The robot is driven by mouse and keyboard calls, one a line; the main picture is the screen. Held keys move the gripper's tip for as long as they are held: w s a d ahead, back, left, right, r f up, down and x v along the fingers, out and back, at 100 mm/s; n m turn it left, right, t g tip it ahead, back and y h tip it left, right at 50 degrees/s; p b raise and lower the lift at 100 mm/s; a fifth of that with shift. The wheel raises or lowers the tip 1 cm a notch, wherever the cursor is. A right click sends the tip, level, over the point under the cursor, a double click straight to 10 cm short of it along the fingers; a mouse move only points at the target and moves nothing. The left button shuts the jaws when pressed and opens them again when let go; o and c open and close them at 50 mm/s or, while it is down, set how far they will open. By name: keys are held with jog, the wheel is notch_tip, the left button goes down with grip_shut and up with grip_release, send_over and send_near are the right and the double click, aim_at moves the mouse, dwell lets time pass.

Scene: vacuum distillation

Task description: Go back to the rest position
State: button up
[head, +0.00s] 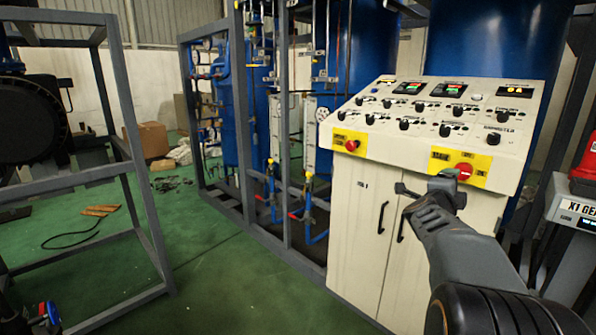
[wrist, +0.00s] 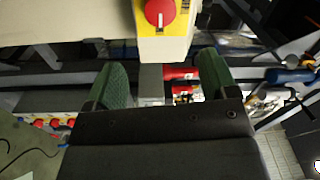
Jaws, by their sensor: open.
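My gripper (head: 432,187) is in front of the cream control cabinet (head: 362,200), just below and left of the right red rotary switch (head: 464,172) on its yellow plate. In the wrist view my gripper (wrist: 161,80) has its two green-lined fingers spread apart, with nothing held between them. The red switch (wrist: 159,12) shows at the top of that view, beyond the fingertips and apart from them. Its white mark runs roughly up and down there. A second red knob (head: 351,145) sits on a yellow plate at the panel's left.
The sloped panel carries several black knobs and small displays. Blue tanks (head: 380,50) and grey-framed piping (head: 285,130) stand behind and to the left. A grey frame (head: 140,190) stands at the left. A red item (head: 585,165) is at the right edge. Green floor (head: 235,285) is open between.

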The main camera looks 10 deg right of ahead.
jog(key=w+a+f+n+t+y, duration=0.2)
jog(key=w+a+f+n+y, duration=0.1)
jog(key=a+f+n+y, duration=0.6)
jog(key=s+a+f+n+g+y+p, duration=0.1)
jog(key=s+a+n+y+p, duration=0.1)
jog(key=a+n, duration=0.25)
jog(key=s+a+f+n+g+y+p, duration=0.2)
jog(key=a+n+y+p, duration=0.15)
jog(key=a, duration=0.25)
jog(key=s+a+r+n+g+p, duration=0.2)
jog(key=s+a+n+p, duration=0.3)
jog(key=s+a, duration=0.3)
jog(key=s+a+r+n+g+y+p, duration=0.1)
jog(key=s+a+r+n+g+p, duration=0.2)
jog(key=s+a, duration=0.4)
jog(key=shift+s+a+r+n+p, duration=0.35)
jog(key=shift+s+r+n+p, duration=0.25)
jog(key=shift+n+p, duration=0.65)
